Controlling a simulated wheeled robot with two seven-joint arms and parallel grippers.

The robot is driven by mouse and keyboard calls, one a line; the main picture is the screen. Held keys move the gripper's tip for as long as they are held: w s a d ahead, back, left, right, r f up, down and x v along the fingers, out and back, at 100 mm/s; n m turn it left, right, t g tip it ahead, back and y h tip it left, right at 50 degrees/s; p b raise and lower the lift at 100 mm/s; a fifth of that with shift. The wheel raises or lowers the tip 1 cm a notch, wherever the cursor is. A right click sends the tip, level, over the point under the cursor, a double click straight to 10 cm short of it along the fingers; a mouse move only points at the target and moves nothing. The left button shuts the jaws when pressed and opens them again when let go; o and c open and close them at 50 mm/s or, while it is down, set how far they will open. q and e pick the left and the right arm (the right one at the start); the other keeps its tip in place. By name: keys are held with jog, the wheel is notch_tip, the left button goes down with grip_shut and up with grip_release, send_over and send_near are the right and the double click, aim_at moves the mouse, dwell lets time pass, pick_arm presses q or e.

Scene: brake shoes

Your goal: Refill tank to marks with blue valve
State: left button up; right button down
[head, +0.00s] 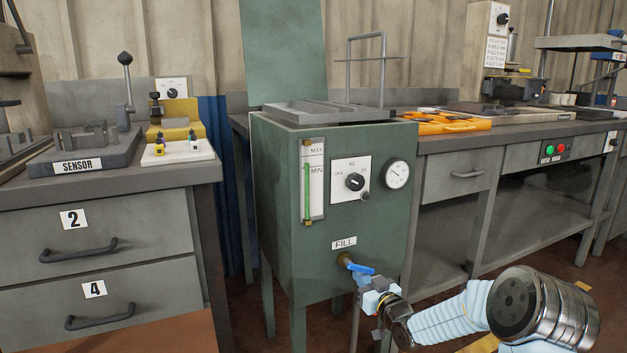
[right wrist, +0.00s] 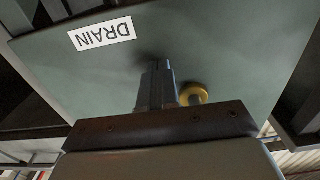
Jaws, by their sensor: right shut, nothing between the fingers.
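The green tank (head: 280,200) stands in the middle of the head view. Its sight gauge (head: 308,180) has MAX and MIN marks, and the top of the green column appears to lie between them. The blue valve (head: 360,269) sticks out below the FILL label (head: 344,243), its handle pointing right. My right gripper (head: 366,285) is shut and empty, just below the blue handle; I cannot tell if they touch. In the right wrist view its closed fingers (right wrist: 158,80) point at a green panel with an upside-down DRAIN label (right wrist: 102,34) and a yellow round part (right wrist: 193,95). My left gripper is out of view.
A dial panel (head: 351,184) and a round gauge (head: 397,174) sit on the tank front. A drawer cabinet (head: 95,255) stands at left, and a workbench (head: 490,150) with an orange case (head: 435,122) at right. Open floor lies in front of the bench.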

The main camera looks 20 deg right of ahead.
jog(key=shift+r+p, duration=0.55)
jog(key=shift+r, duration=0.95)
jog(key=shift+s+f, duration=0.2)
jog(key=s+f+b, duration=0.2)
jog(key=s+b, duration=0.1)
jog(key=s, duration=0.4)
jog(key=shift+s+d+b, duration=0.3)
jog(key=shift+b, duration=0.05)
